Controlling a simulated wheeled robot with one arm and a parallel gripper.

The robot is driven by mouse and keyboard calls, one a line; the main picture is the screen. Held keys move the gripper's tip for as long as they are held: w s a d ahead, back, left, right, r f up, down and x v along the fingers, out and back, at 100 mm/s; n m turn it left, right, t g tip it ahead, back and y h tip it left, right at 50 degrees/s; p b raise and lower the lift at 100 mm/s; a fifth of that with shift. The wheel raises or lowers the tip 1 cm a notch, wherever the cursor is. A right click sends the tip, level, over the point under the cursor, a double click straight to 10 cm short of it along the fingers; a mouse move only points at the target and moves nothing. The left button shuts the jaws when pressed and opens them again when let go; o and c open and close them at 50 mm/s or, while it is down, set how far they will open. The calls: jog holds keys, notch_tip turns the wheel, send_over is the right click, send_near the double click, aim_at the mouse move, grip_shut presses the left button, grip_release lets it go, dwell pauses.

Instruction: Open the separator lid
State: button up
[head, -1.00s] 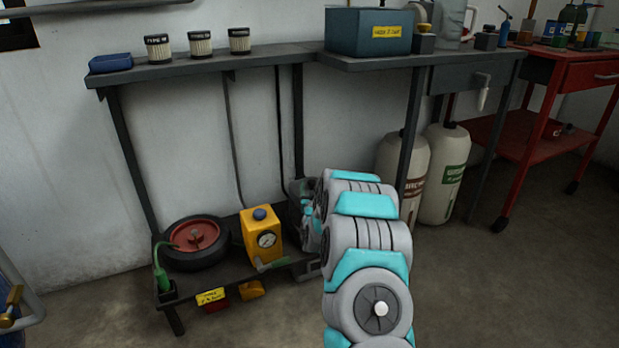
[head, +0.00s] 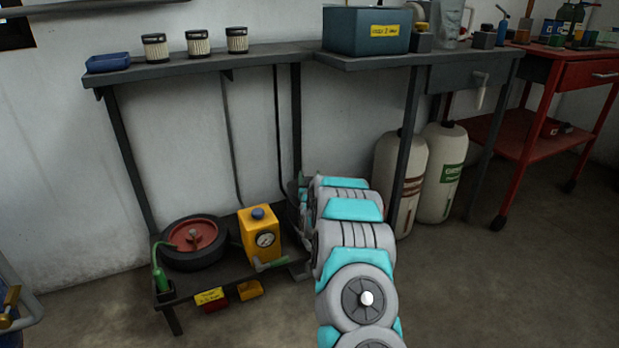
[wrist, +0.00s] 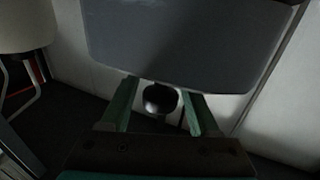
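In the wrist view my gripper (wrist: 162,104) is open, with its two green fingers apart. A dark, shiny round knob (wrist: 160,98) shows between the fingers, with visible gaps on both sides. A large dark grey panel with rounded lower corners (wrist: 185,45) fills the top of the wrist view just beyond the fingers. I cannot tell whether the knob and panel belong to the separator lid. In the head view my arm reaches under the workbench and hides my gripper and most of whatever is there. No part is clearly readable as the separator.
A yellow unit with a gauge (head: 262,236) and a red-hubbed wheel (head: 194,240) sit on the low shelf left of my arm. White canisters (head: 440,185) stand to the right. The grey workbench (head: 190,64) is overhead.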

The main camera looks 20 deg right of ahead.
grip_shut()
dwell(1.2)
